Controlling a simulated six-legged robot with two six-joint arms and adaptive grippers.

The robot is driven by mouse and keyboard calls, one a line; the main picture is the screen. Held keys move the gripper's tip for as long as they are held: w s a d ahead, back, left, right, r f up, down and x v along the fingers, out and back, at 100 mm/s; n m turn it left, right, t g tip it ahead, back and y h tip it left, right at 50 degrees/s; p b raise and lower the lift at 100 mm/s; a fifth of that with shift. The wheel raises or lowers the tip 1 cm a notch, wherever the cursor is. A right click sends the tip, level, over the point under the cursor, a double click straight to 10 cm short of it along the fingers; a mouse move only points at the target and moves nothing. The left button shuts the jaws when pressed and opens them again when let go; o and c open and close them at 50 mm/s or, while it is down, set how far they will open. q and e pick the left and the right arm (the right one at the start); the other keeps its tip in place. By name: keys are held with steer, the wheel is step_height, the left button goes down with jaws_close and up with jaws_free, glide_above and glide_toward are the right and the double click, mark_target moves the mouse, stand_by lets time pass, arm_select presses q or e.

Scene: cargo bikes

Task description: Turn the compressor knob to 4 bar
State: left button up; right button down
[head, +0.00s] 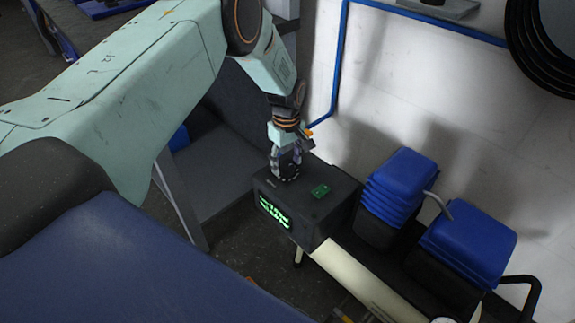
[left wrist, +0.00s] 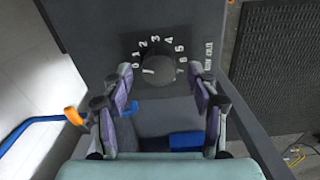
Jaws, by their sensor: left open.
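The compressor's dark control box (head: 335,196) stands by the white wall, with a lit green display (head: 273,212) on its front. My left gripper (head: 285,172) is over the box top in the head view. In the left wrist view its open fingers (left wrist: 160,88) are apart on either side of the knob, which hides the knob in the head view. My right gripper is out of view.
Blue-topped motor units (head: 402,178) and a pale tank (head: 355,278) are to the right. A blue hose (head: 338,70) runs along the wall. An orange fitting (left wrist: 73,116) is left of the fingers.

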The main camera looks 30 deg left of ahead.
arm_select(q)
steer(key=shift+f, duration=0.25)
steer(key=shift+w+f, duration=0.1)
steer(key=shift+c, duration=0.5)
steer(key=c, duration=1.1)
